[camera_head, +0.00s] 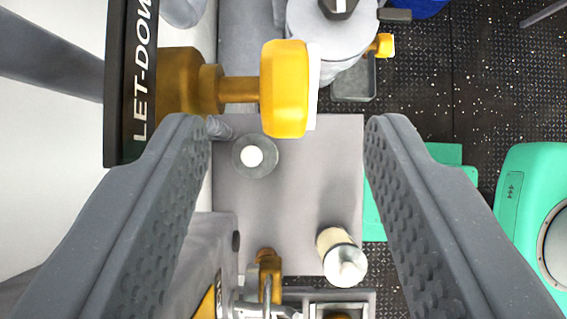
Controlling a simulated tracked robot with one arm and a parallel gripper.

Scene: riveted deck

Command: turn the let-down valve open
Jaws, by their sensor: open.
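The let-down valve has a yellow handle (284,90) on a brass stem (238,90), at the upper middle of the view. A black plate lettered LET-DOWN (131,80) stands at its left. A white strip runs along the handle's right side. My gripper (283,135) is open, with its two grey fingers reaching up from the bottom left and bottom right. The handle shows beyond the fingertips and between them, nearer the left one. I cannot tell how far ahead of the tips it is. Nothing is held.
A grey shelf (300,190) lies behind, with a round fitting with a white knob (252,156) and a cream cylinder (338,252). A grey cylinder (325,28) with a small yellow knob (385,45) stands at the top. A green machine (530,205) stands on the dark deck at right.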

